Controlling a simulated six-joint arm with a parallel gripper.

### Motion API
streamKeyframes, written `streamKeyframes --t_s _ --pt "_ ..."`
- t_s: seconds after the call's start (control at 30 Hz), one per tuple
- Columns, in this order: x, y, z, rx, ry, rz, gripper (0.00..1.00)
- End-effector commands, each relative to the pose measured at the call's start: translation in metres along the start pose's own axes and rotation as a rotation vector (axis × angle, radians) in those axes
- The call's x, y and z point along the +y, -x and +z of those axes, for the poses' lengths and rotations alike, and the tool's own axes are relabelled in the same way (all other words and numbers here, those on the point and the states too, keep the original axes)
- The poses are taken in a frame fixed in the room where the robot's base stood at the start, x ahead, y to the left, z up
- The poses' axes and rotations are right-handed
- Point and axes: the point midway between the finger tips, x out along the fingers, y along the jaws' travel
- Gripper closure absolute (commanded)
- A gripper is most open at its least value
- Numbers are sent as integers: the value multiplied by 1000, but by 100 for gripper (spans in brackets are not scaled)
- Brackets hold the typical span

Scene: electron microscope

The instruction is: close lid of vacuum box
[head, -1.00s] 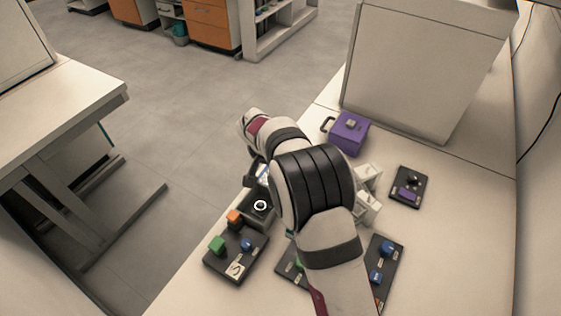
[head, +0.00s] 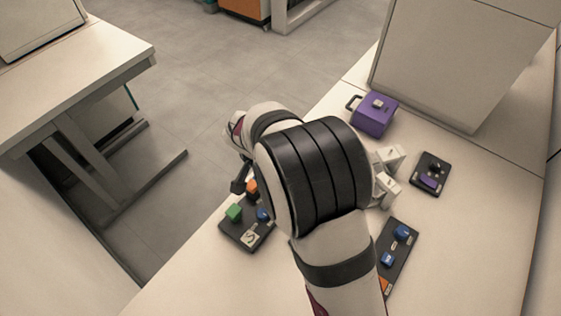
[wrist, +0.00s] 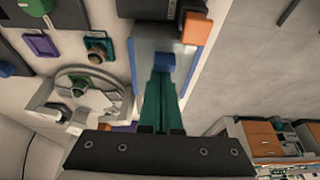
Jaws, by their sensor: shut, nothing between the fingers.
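My gripper (wrist: 163,74) shows in the wrist view as two green fingers pressed together with nothing between them. The tips are close to a small blue block (wrist: 165,62) on a pale, blue-edged panel (wrist: 146,48); I cannot tell whether they touch. The panel may be the vacuum box's lid, but its angle is unclear. A white fixture with a round rim (wrist: 122,98) lies left of the fingers, and white parts (head: 386,186) show right of my arm in the head view. My arm hides the gripper and panel in the head view.
A purple case (head: 374,117) stands at the back. A dark tray with coloured blocks (head: 238,238), another with blue knobs (head: 402,250) and a small dark panel (head: 431,168) lie on the bench. The bench's left edge drops to the floor.

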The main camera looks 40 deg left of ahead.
Motion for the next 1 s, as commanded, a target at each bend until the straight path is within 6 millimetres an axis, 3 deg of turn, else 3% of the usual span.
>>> streamKeyframes --t_s 0.27,0.37,0.47,0.5,0.6,0.73,0.83,1.0 --pt "0 -1 7 -13 -1 7 100" --pt "0 -5 -3 -13 -2 7 100" --pt "1 -13 -30 -7 -5 5 100" --pt "0 -10 -38 -3 -3 1 100" --pt "-2 26 -37 -1 0 -4 100" --pt "-1 60 -38 -1 -1 -3 100" --pt "-1 77 -38 -1 0 -1 100" --pt "0 87 -38 -2 0 0 100"
